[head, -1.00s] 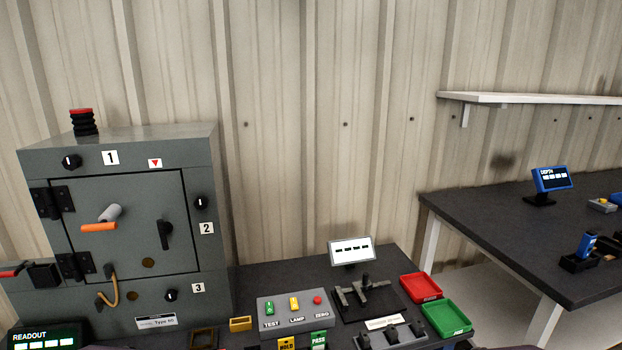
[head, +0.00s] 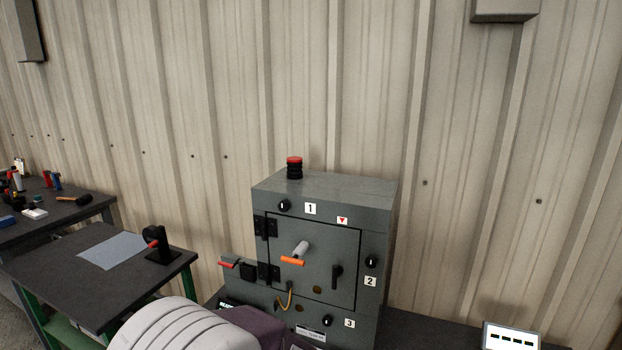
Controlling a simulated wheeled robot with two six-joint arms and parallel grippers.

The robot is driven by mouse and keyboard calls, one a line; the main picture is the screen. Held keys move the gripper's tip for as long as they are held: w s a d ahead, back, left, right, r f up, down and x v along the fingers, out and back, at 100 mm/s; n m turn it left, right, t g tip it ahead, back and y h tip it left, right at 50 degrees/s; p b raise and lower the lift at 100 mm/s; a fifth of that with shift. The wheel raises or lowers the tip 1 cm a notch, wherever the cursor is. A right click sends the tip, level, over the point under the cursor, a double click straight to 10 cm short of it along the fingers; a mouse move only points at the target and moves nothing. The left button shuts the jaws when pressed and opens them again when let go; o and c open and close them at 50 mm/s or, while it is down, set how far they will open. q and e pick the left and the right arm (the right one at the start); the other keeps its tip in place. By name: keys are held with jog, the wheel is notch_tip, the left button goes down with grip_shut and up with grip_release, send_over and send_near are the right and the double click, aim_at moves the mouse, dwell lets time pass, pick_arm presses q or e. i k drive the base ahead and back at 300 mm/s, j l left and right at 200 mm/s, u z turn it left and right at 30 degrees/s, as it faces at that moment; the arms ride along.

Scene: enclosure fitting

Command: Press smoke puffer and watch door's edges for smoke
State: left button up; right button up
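The grey enclosure (head: 388,215) stands on a dark bench. Its door (head: 338,236) appears shut in its frame, with black hinges on the left and a black handle (head: 336,275) on the right. A pale cylinder with an orange bar (head: 293,261) sticks out from the door's face. A ribbed black piece with a red top (head: 294,168) stands on the enclosure's roof. I cannot tell for sure which piece is the smoke puffer. No smoke shows at the door's edges. Neither gripper is in view; a pale arm part of mine covers the lower middle.
A black device with a red part (head: 160,246) stands on a side table (head: 180,267) at left. A farther bench (head: 88,212) holds tools. A small display (head: 511,336) shows at the bottom right. The wall above the enclosure is clear.

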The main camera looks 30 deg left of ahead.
aim_at(294, 159)
jog(key=u, duration=1.05)
